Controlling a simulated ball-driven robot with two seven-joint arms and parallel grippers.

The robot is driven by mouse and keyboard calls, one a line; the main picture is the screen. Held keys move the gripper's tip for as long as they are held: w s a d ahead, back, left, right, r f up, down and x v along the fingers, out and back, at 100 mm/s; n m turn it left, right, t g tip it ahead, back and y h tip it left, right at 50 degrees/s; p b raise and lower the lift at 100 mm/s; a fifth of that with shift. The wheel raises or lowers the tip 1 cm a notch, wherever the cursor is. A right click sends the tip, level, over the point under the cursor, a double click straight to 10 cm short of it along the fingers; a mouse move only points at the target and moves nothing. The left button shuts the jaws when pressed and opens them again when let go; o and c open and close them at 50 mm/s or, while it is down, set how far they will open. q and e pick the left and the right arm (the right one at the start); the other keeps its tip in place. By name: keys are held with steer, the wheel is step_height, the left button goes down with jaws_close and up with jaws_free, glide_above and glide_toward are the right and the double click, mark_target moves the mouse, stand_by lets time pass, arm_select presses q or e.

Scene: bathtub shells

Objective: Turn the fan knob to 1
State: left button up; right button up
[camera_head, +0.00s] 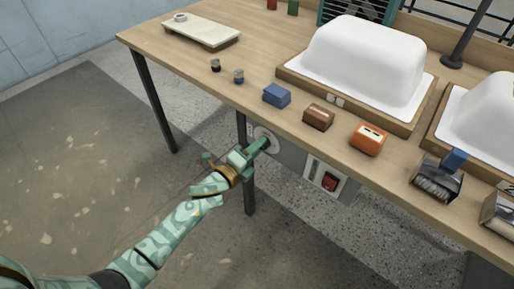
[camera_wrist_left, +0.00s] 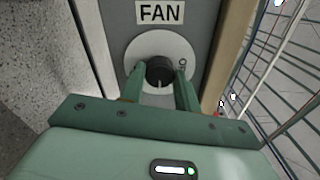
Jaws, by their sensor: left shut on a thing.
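The black fan knob (camera_wrist_left: 159,72) sits on a pale round dial plate (camera_wrist_left: 137,50), below a white label reading FAN (camera_wrist_left: 160,12) on a grey panel. My left gripper (camera_wrist_left: 160,85) has its two green fingers on either side of the knob and is shut on it. In the head view my left gripper (camera_head: 263,143) reaches the dial plate under the table's front edge. My right gripper is not in view.
A panel with a red switch (camera_head: 329,183) is right of the dial. On the wooden table (camera_head: 190,58) stand blue (camera_head: 277,96), brown (camera_head: 318,117) and orange (camera_head: 369,139) boxes, and white tub shells (camera_head: 365,62). A black table leg (camera_head: 249,195) stands close to my left gripper.

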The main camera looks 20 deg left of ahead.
arm_select(q)
steer(key=shift+f, duration=0.15)
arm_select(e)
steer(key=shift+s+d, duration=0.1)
arm_select(q)
steer(key=o, duration=1)
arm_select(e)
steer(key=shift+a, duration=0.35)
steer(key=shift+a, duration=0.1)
arm_select(q)
steer(key=p+v, duration=0.3)
steer(key=v, duration=1.3)
steer(key=shift+s, duration=0.2)
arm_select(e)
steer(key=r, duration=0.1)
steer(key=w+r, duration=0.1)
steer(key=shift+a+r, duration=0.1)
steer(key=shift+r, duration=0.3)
